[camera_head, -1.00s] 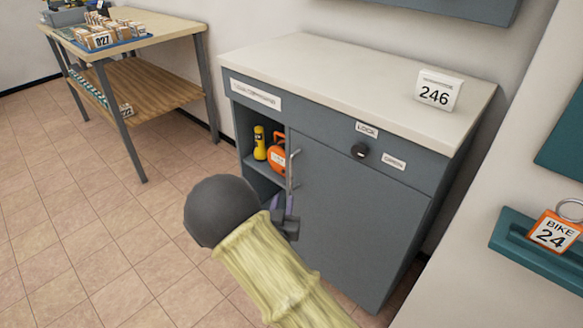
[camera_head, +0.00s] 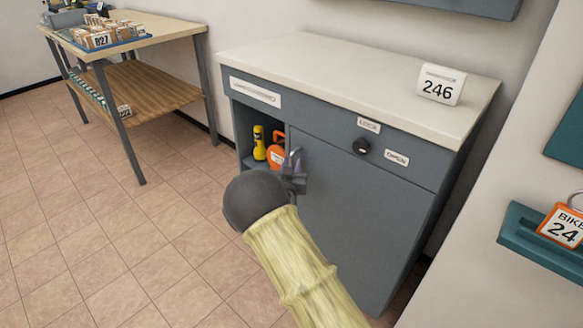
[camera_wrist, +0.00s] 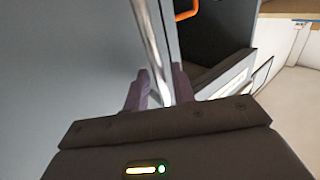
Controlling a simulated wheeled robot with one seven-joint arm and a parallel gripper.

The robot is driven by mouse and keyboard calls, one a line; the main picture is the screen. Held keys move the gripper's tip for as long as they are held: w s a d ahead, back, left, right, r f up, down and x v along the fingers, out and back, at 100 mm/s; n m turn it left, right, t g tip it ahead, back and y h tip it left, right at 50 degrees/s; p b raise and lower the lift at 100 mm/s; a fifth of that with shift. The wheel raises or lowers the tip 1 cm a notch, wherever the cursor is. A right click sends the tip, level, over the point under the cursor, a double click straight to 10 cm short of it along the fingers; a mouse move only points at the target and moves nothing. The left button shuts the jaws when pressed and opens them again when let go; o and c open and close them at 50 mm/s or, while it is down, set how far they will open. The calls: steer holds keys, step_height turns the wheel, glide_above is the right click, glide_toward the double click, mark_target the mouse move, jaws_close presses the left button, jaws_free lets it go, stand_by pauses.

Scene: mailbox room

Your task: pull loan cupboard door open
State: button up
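The grey cupboard (camera_head: 268,115) has a light top. Its grey door (camera_head: 365,215) covers the right part of the front and looks about flush. A metal bar handle (camera_head: 295,155) stands upright at the door's left edge. In the wrist view the handle (camera_wrist: 150,35) runs down between the two purple fingers of my gripper (camera_wrist: 160,88). A narrow gap seems to show between the bar and the left finger, so the gripper looks open around it. My gripper (camera_head: 294,180) is partly hidden by my wrist in the head view.
A black knob (camera_head: 361,147) sits between LOCK and OPEN labels above the door. A yellow torch (camera_head: 259,143) and an orange object (camera_head: 276,154) are in the open bay left of the door. A wooden table (camera_head: 150,35) stands left. The tiled floor (camera_head: 110,240) is clear.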

steer(key=shift+w, duration=0.25)
jaws_close()
steer(key=shift+s, duration=0.1)
